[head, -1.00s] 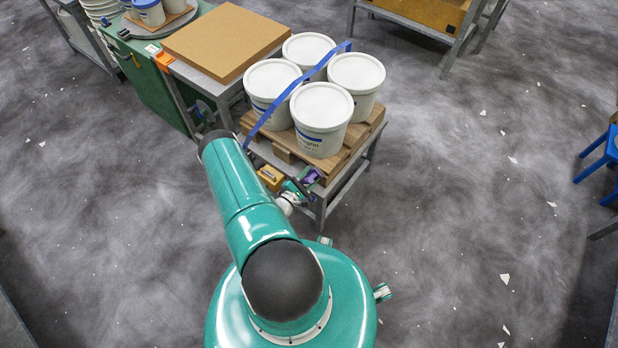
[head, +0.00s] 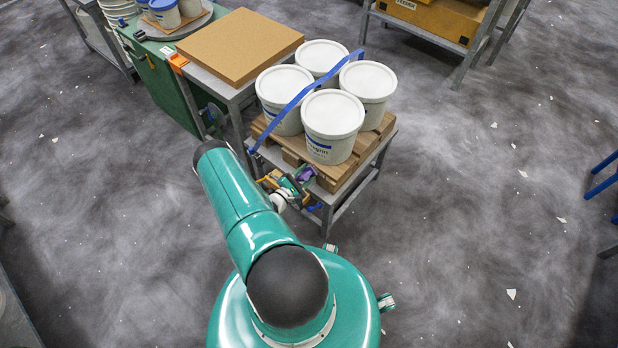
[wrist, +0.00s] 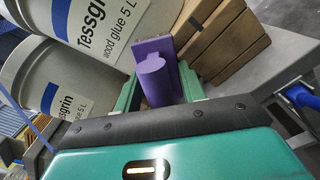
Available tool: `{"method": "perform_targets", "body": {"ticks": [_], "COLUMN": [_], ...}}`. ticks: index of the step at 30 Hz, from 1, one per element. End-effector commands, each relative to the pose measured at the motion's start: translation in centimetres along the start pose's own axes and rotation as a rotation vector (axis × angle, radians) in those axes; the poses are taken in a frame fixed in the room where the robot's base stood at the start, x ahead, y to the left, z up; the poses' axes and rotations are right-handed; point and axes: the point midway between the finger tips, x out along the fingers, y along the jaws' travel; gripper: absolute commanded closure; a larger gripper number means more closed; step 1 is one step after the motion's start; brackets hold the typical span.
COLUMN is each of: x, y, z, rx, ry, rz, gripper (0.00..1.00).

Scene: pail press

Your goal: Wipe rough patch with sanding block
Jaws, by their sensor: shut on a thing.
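The sanding block is a purple piece with a rounded grip (wrist: 153,78), and it also shows in the head view (head: 306,174). My gripper (wrist: 160,88) is shut on it, with a green finger on either side. In the head view my gripper (head: 292,184) is low at the front edge of the pail stand, beside the wooden pallet (head: 341,177). In the wrist view the block is close to the pallet's wood (wrist: 232,40); I cannot tell whether it touches. I cannot make out a rough patch; the block's far face is hidden.
Several white-lidded pails (head: 333,118) stand on the pallet, crossed by a blue strap (head: 300,97). A yellow object (head: 268,180) is partly hidden by my gripper. A table with a brown board (head: 240,45) stands behind left. Open floor (head: 480,200) lies to the right.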

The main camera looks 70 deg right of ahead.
Motion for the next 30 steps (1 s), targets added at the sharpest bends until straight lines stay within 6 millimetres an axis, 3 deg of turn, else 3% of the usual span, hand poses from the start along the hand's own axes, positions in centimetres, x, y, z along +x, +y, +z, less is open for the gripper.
{"method": "perform_targets", "body": {"ticks": [11,30], "x": [0.0,0.2], "y": [1.4,-1.7], "z": [-1.1,1.5], "rx": [-0.001,-0.001], "ry": [0.001,-0.001], "rz": [0.003,0.000], "gripper": [0.78,0.78]}}
